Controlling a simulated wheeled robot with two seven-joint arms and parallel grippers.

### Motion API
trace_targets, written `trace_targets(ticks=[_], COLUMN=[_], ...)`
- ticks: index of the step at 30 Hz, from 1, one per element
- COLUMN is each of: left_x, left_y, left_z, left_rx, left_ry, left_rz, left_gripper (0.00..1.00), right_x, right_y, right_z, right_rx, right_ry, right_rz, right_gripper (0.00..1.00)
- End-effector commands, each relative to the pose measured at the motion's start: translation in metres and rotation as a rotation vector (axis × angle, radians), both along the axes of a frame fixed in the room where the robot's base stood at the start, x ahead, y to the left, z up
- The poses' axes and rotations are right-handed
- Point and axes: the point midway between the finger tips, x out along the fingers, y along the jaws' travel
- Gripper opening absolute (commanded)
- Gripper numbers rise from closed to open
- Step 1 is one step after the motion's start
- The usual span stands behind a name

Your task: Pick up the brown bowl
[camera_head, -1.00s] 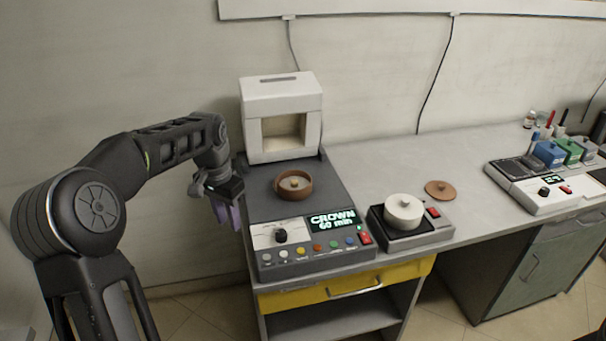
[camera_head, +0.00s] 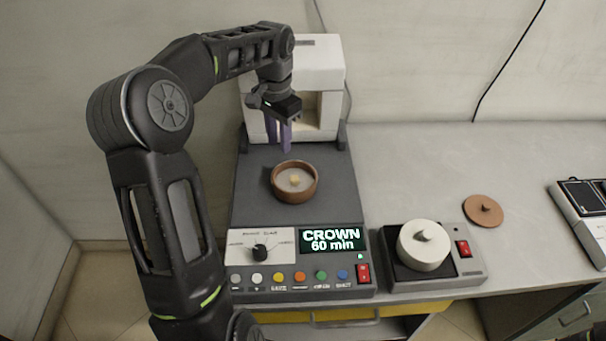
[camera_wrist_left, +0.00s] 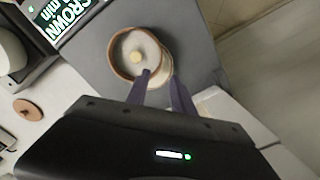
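The brown bowl (camera_head: 295,181) sits upright on the dark top of the furnace unit, with a pale filling and a small yellowish piece in its middle. It also shows in the left wrist view (camera_wrist_left: 121,60), just beyond the fingertips. My left gripper (camera_head: 286,149) is above and behind the bowl, in front of the white furnace chamber, with its purple fingers pointing down. In the left wrist view its fingers (camera_wrist_left: 160,74) stand apart with nothing between them. The gripper appears apart from the bowl.
The white furnace chamber (camera_head: 318,62) stands close behind my left gripper. A control panel with a CROWN 60 min display (camera_head: 331,240) lies in front of the bowl. To the right are a white lidded pot (camera_head: 423,252) and a brown lid (camera_head: 483,211). The back right counter is clear.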

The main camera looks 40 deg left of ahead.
Motion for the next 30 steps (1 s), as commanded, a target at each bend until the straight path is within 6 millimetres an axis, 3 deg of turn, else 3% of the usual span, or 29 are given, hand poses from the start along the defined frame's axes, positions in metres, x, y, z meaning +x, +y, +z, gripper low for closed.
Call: trace_targets(ticks=[6,15,24,30], left_x=[0.0,0.0,-0.001,-0.003], left_y=[0.0,0.0,0.0,0.0], left_z=[-0.002,-0.026,-0.028,-0.05], left_rx=[-0.001,-0.001,-0.001,-0.002], left_ry=[0.001,0.001,0.001,0.004], left_rz=[0.0,0.0,0.0,0.001], left_gripper=[0.29,0.29,0.29,0.29], right_x=[0.0,0.0,0.0,-0.001], right_y=[0.0,0.0,0.0,-0.001], right_z=[0.0,0.003,0.004,0.014], right_rx=[0.0,-0.001,-0.001,-0.003], right_ry=[0.0,0.001,0.001,0.004], right_rz=[0.0,-0.001,-0.001,-0.002], right_gripper=[0.36,0.36,0.36,0.36])
